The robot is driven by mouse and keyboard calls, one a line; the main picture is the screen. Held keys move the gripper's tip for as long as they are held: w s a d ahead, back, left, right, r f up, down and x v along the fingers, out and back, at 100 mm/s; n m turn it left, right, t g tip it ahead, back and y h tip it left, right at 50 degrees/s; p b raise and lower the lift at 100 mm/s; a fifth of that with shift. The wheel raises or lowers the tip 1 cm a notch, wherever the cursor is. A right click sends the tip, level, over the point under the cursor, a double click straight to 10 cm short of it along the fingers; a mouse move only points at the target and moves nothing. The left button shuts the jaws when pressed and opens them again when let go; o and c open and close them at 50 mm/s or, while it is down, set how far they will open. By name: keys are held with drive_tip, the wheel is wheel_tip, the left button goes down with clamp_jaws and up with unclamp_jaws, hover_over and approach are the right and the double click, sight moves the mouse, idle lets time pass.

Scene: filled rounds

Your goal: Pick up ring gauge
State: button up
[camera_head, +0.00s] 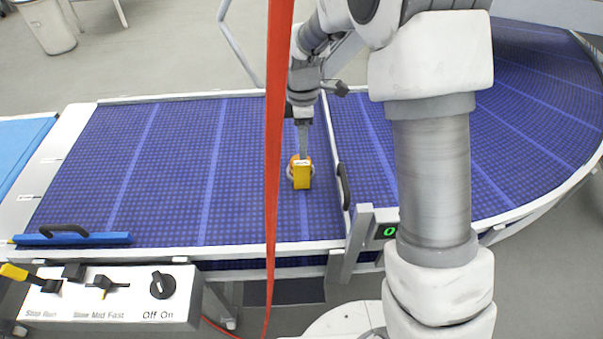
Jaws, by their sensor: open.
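My gripper (304,158) points down over the blue belt, just left of the rail that divides it. At its lower end, a round grey thing with some orange, which looks like the ring gauge (291,174), shows on the belt. A yellow block-like piece (304,177) covers much of it. I cannot tell whether this piece is part of my gripper or a separate thing. My gripper is open. Its fingers are small and overlap the ring gauge in this view, so I cannot see whether they touch it.
The blue belt (140,170) is clear to the left. A metal rail with a black handle (344,186) stands close on the right. A red strap (276,120) hangs in front. A control panel (110,297) with switches and a blue bar (75,239) are at front left.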

sight(302, 163)
drive_tip(key=shift+s+f+p, duration=0.1)
drive_tip(key=shift+f+p, duration=0.35)
drive_tip(key=shift+f, duration=3.5)
clamp_jaws()
